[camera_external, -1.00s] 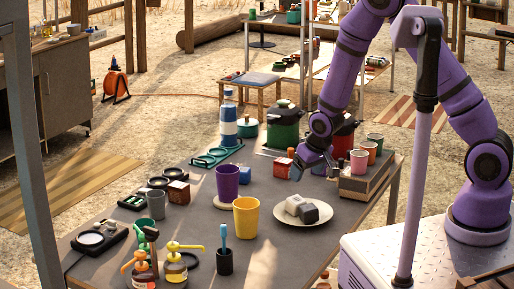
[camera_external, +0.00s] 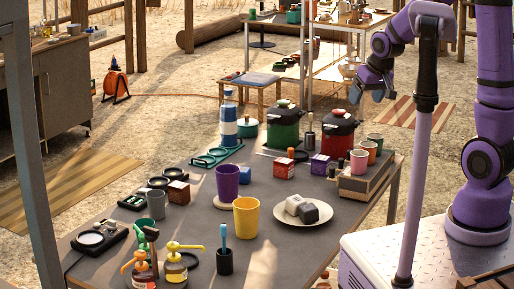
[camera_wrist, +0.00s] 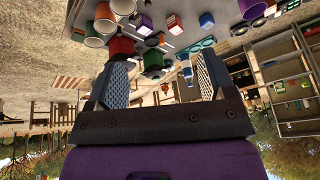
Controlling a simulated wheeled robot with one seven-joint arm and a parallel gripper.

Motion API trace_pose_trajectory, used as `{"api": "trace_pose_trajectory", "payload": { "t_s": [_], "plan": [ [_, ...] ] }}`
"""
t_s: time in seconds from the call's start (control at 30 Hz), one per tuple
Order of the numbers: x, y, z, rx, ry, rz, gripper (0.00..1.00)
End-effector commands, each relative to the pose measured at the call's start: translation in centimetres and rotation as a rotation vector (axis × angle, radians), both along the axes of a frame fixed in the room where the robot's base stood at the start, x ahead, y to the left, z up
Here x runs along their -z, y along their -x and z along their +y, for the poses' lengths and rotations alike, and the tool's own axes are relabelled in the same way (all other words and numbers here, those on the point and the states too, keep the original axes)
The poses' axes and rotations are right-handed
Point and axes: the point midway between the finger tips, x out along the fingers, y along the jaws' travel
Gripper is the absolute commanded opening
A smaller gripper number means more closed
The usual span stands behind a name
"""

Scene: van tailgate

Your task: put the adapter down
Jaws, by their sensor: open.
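My gripper (camera_external: 375,91) is raised well above the far right end of the table, over the red pot. In the wrist view its two fingers (camera_wrist: 163,82) are wide apart with nothing held between them. I cannot tell for sure which thing is the adapter. A white block (camera_external: 293,204) and a dark grey block (camera_external: 309,214) lie together on a white plate (camera_external: 334,217) at the table's right. A small purple box (camera_external: 320,165) stands near the pots, apart from my gripper; it also shows in the wrist view (camera_wrist: 145,25).
The crowded table (camera_external: 290,245) holds a red box (camera_external: 284,169), a blue box (camera_external: 245,175), a green pot (camera_external: 284,127) and a red pot (camera_external: 339,133). Cups (camera_external: 358,162) stand on a wooden riser at right. A yellow cup (camera_external: 246,217) stands nearer the front.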

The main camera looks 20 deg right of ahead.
Motion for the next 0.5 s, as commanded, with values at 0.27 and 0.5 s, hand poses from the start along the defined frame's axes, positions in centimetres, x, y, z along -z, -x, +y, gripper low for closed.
{"api": "trace_pose_trajectory", "payload": {
  "t_s": [0.27, 0.5],
  "plan": [
    [-6.7, 5.6, -7.0, 0.071, -0.004, -0.026, 0.76],
    [-10.5, 11.9, -11.6, 0.131, 0.012, -0.047, 0.76]
  ]
}}
